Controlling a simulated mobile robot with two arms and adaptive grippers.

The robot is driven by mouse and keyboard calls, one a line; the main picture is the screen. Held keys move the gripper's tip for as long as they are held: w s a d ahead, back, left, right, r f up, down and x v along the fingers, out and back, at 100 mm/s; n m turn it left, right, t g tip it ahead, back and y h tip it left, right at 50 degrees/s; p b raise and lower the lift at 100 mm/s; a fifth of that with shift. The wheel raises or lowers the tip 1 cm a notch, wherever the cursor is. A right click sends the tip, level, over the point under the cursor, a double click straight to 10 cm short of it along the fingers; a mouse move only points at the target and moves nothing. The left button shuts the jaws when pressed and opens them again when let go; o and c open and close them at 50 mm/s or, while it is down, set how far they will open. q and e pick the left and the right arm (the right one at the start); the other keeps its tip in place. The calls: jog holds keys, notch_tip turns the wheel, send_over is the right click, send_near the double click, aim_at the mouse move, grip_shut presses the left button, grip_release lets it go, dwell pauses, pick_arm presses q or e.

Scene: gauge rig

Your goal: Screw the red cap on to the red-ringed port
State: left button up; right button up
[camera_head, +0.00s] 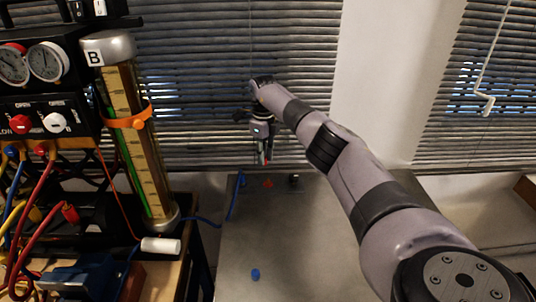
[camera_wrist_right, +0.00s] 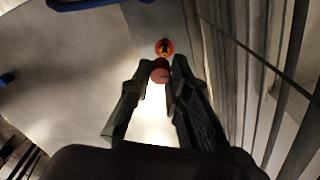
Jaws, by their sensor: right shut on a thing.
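The red cap (camera_wrist_right: 160,73) is held between the fingertips of my right gripper (camera_wrist_right: 158,82), which is shut on it. In the head view my right gripper (camera_head: 262,152) hangs above the back of the bench, with a small bit of red at its tips. The red-ringed port (camera_wrist_right: 165,47) shows just beyond the cap in the wrist view, with a dark and yellow centre. In the head view the red-ringed port (camera_head: 268,183) lies below the gripper on the bench. The cap looks apart from the port, but the exact gap is unclear. My left gripper is not in view.
A blue cap (camera_head: 255,274) lies on the grey bench (camera_head: 310,255). A dark fitting (camera_head: 294,180) stands right of the red-ringed port, and a blue cable (camera_head: 235,200) runs left of it. A gauge column (camera_head: 135,140) stands left. Blinds (camera_head: 215,90) are behind. The front bench is mostly clear.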

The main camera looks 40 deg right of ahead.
jog(key=shift+s+d+f+m, duration=0.25)
jog(key=shift+s+d+m, duration=0.05)
jog(key=shift+d+m, duration=0.4)
jog(key=shift+r+p, duration=0.1)
jog(key=shift+p, duration=0.2)
jog(key=shift+a+f+b, duration=0.1)
jog(key=shift+f+b, duration=1.6)
jog(key=shift+f, duration=1.05)
jog(key=shift+f, duration=0.15)
jog(key=shift+f+b, duration=0.7)
jog(key=shift+f, duration=0.3)
